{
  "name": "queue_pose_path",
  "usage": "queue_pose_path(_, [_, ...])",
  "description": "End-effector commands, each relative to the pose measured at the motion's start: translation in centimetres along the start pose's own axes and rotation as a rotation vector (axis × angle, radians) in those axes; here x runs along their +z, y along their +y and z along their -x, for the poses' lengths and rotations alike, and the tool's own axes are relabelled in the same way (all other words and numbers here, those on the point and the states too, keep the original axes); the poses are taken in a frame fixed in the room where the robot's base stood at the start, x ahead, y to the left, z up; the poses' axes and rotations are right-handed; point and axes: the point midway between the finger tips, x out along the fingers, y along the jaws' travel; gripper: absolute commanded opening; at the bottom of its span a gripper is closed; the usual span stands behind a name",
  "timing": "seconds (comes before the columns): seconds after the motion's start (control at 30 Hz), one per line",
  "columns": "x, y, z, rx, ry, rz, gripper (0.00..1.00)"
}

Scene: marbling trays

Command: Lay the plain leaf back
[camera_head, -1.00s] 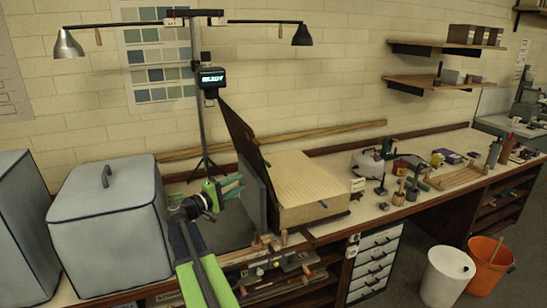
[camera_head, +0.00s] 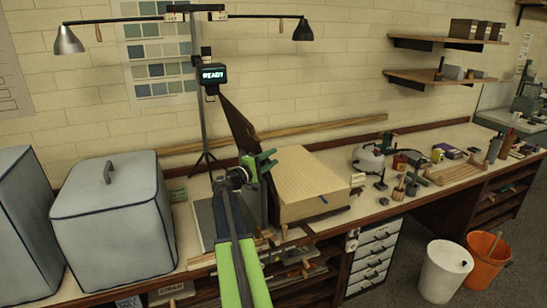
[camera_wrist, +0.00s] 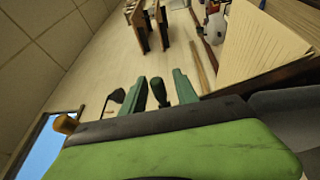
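A plain grey leaf (camera_head: 261,206) stands nearly upright beside the ribbed-top block, partly hidden by my arm. A tall dark wooden leaf (camera_head: 239,126) leans up behind it. My gripper (camera_head: 259,164) is open, its green fingers apart near the top of the grey leaf. The head view does not show clearly whether they touch it. In the wrist view the two fingers (camera_wrist: 158,88) are spread, with a dark green knob-like shape showing between them. A grey surface (camera_wrist: 287,108) shows at the right there.
The block with a cream ribbed top (camera_head: 308,178) stands right of the leaves. A large grey covered box (camera_head: 110,225) is at the left. A stand with a lit screen (camera_head: 213,74) rises behind. Small tools and a wooden rack (camera_head: 455,172) crowd the bench's right.

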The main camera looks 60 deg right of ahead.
Motion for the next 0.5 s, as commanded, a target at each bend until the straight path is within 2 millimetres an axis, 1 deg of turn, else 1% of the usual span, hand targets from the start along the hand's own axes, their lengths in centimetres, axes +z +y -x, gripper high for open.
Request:
queue_pose_path(0.03, [-0.03,0.04,-0.57,0.0,-0.001,0.0,0.36])
queue_pose_path(0.1, [-0.01,0.02,-0.96,0.0,-0.001,0.0,0.36])
queue_pose_path(0.37, [0.06,-0.02,-1.17,0.0,-0.001,0.0,0.36])
queue_pose_path(0.4, [0.07,-0.02,-1.17,0.0,-0.001,0.0,0.35])
queue_pose_path(0.5, [0.08,-0.02,-1.17,0.0,-0.001,0.0,0.22])
